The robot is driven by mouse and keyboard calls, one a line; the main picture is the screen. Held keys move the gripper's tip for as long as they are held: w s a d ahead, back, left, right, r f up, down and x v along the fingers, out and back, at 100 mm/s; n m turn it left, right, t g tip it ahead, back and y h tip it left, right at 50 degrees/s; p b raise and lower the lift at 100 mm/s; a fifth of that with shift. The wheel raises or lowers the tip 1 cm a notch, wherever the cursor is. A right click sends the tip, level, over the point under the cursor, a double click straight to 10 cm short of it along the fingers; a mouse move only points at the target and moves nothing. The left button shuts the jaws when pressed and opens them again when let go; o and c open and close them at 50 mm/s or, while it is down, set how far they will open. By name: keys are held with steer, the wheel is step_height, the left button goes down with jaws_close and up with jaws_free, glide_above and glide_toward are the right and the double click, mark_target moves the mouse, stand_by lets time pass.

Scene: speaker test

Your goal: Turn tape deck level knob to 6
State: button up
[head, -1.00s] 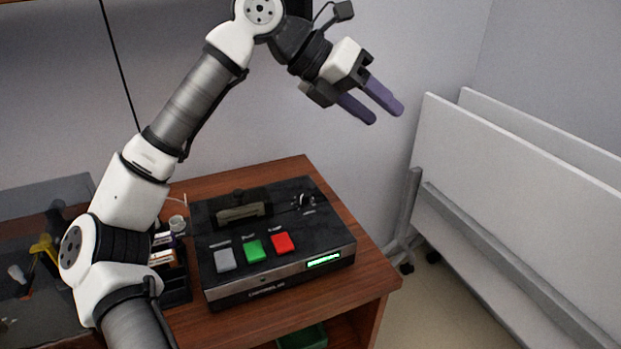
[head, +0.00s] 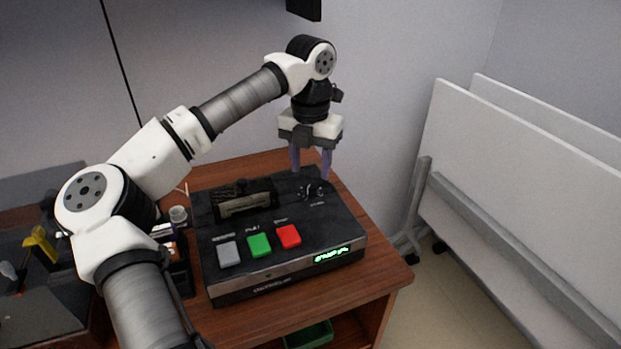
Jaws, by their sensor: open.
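The tape deck (head: 230,290) is a black box on a wooden table, with grey, green and red buttons along its front part and a lit green display (head: 332,254). Its level knob (head: 312,188) is a small dark knob at the deck's back right. I cannot read its setting. My gripper (head: 311,176) points down just above the knob, with its two purple fingers apart. The fingertips are close to the knob; I cannot tell whether they touch it.
The wooden table (head: 377,290) has bare top right of the deck. A dark holder with small items (head: 178,262) stands left of the deck. A green bin (head: 309,335) sits below the tabletop. White boards (head: 520,190) on a grey frame stand at the right.

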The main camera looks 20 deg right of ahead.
mark_target(310, 184)
steer(key=shift+f, duration=2.25)
steer(key=c, duration=1)
